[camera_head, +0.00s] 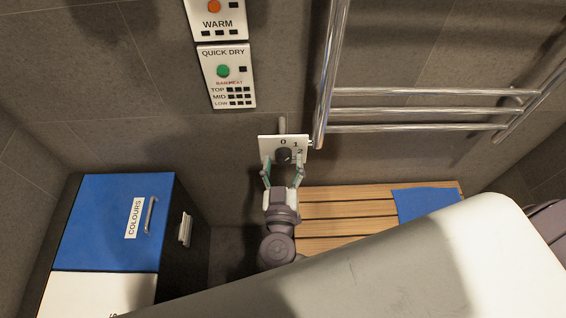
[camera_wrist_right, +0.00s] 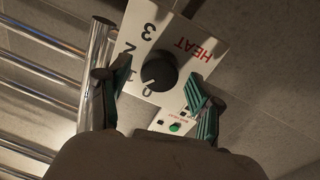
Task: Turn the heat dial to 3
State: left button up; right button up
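The heat dial (camera_head: 284,155) is a dark round knob on a white panel (camera_head: 266,143) on the tiled wall. In the right wrist view the dial (camera_wrist_right: 160,72) sits on the panel (camera_wrist_right: 183,28), marked HEAT in red, with 0, 1, 2 and 3 around it. A pale mark on the knob's edge lies near the 0. My right gripper (camera_head: 283,170) is in front of the panel, its teal fingers apart; in the right wrist view the open gripper (camera_wrist_right: 162,92) has one finger on each side of the dial, with visible gaps. My left gripper is not in view.
A chrome towel rail (camera_head: 420,92) stands close to the right of the panel. Above are a QUICK DRY panel (camera_head: 226,76) and a WARM panel (camera_head: 216,20). A wooden slatted bench (camera_head: 340,210) with a blue cloth (camera_head: 425,202) is below; a blue-lidded COLOURS box (camera_head: 95,215) is at left.

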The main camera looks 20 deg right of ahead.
jog(key=c, duration=1)
